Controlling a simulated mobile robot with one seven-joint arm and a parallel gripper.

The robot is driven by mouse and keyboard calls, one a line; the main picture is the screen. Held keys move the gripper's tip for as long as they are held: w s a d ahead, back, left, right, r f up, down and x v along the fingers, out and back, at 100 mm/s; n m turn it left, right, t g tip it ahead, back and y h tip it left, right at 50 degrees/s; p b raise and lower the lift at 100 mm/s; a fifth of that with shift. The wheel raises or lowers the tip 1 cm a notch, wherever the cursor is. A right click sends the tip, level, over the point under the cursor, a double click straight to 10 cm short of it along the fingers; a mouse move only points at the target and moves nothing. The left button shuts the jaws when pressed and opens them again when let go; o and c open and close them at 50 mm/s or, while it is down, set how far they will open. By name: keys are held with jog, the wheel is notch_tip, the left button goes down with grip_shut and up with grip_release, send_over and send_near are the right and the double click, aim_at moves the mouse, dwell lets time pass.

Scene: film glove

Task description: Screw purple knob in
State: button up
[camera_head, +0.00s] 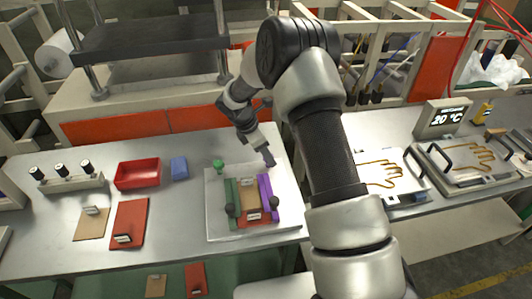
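A fixture on a pale plate (216,232) stands on the bench at the middle of the picture. It has a purple side bar (266,190) on its right and a green side bar (230,190) on its left. I cannot make out a purple knob; it may be hidden at my gripper. My gripper (268,159) points down just above or at the far end of the purple bar. It is too small to tell whether its fingers are open or shut, or whether they touch anything.
Dark round knobs (230,210) sit on the fixture's near sides. A red bin (138,173), a blue block (179,167) and a rack with black knobs (65,178) stand left. Glove-shaped plates (463,162) lie right. My arm crosses the middle, hiding some bench.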

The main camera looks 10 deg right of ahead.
jog(key=c, duration=1.1)
jog(key=shift+o, duration=0.2)
jog(key=shift+m, duration=0.3)
jog(key=m, duration=0.1)
jog(key=m+g+b, duration=0.1)
jog(key=m, duration=0.1)
jog(key=shift+w+f+m+g+b, duration=0.1)
jog(key=shift+w+m+g+b, duration=0.15)
jog(key=shift+m+g+b, duration=0.15)
jog(key=m, duration=0.2)
jog(key=m+g+b, duration=0.1)
jog(key=m, duration=0.1)
jog(key=shift+w+m+g, duration=0.15)
jog(key=shift+m+g, duration=0.15)
jog(key=m, duration=0.2)
jog(key=m+g+y, duration=0.1)
jog(key=m, duration=0.1)
jog(key=shift+w+d+y+b, duration=0.15)
jog(key=shift+y+b, duration=0.15)
jog(key=shift+b, duration=0.1)
jog(key=shift+d+m+g+y, duration=0.15)
jog(key=shift+m+y, duration=0.25)
jog(key=shift+m, duration=0.85)
jog(key=shift+d+m+g+y, duration=0.1)
jog(key=shift+m+g+y, duration=0.25)
jog(key=shift+m, duration=0.9)
jog(key=shift+r, duration=0.2)
